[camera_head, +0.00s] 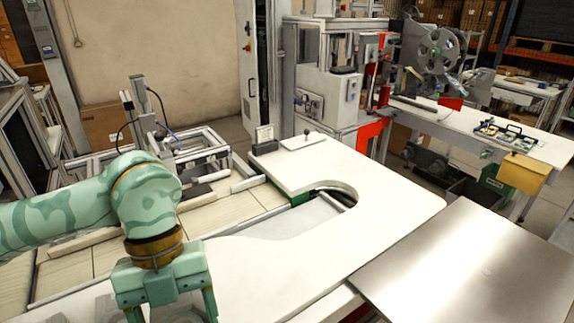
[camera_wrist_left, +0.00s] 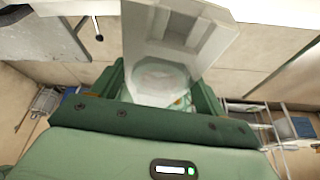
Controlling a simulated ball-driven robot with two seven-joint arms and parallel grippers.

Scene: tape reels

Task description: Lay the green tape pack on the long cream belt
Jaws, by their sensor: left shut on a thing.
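My left gripper (camera_head: 171,312) is at the bottom edge of the head view, pointing down over the white worktop, with its fingertips cut off. In the left wrist view its green fingers (camera_wrist_left: 165,92) are closed on a pale, partly see-through pack (camera_wrist_left: 160,77) with a round ring and green specks. I take this for the green tape pack. The long cream belt (camera_head: 228,208) runs diagonally at the left of the head view, behind and left of my gripper. My left arm covers part of it. My right gripper is not in view.
The white worktop (camera_head: 395,215) has a rounded cut-out and a small plate with a knob (camera_head: 303,141). A bare metal table (camera_head: 480,270) stands at right. A metal frame fixture (camera_head: 190,150) stands beyond the belt. A reel machine (camera_head: 430,50) is at the back.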

